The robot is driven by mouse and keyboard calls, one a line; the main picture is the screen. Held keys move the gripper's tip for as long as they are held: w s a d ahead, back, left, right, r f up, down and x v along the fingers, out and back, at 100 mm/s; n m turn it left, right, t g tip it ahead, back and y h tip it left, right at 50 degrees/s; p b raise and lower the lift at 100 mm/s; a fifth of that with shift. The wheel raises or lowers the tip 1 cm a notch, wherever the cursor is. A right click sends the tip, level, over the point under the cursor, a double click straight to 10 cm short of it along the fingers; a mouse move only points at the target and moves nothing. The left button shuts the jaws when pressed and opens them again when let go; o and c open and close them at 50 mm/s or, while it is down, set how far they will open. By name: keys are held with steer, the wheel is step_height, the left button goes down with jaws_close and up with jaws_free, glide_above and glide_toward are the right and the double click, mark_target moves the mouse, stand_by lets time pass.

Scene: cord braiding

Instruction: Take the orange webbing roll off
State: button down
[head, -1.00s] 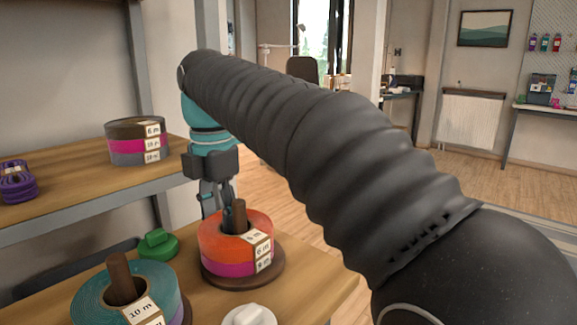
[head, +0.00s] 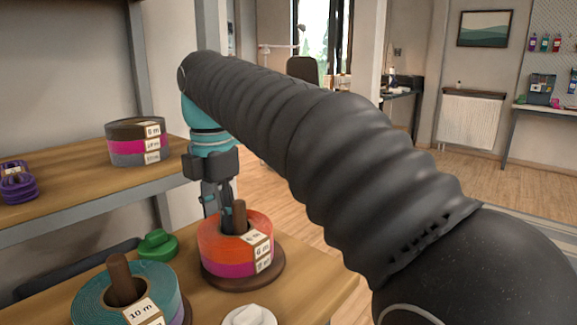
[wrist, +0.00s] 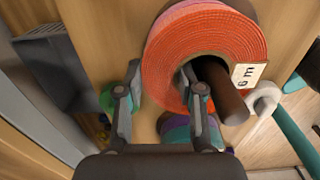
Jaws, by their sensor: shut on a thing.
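The orange webbing roll (head: 222,231) sits on top of a magenta roll (head: 228,266), around a brown wooden peg (head: 239,217) on a round brown base (head: 262,278). In the wrist view the orange roll (wrist: 205,35) shows its coiled top and a "6 m" label. My gripper (wrist: 161,75) is shut on the orange roll's wall, with one finger inside the hole beside the peg (wrist: 222,92) and the other outside the rim. In the head view my gripper (head: 216,200) comes down from above behind the peg; its fingertips are partly hidden by the roll.
A teal roll (head: 90,291) on another peg stands at the front left. A green knobbed piece (head: 157,245) and a white one (head: 249,316) lie nearby on the table. A shelf (head: 80,187) at the left holds a stacked roll (head: 135,130) and purple cord (head: 18,187).

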steer(key=shift+r+p, duration=0.55)
steer(key=shift+p, duration=0.2)
steer(key=shift+d, duration=0.15)
stand_by(0.8)
steer(key=shift+r+p, duration=0.8)
steer(key=shift+r, duration=0.35)
step_height(320, 180, up, 7)
steer(key=shift+f, duration=0.2)
stand_by(1.0)
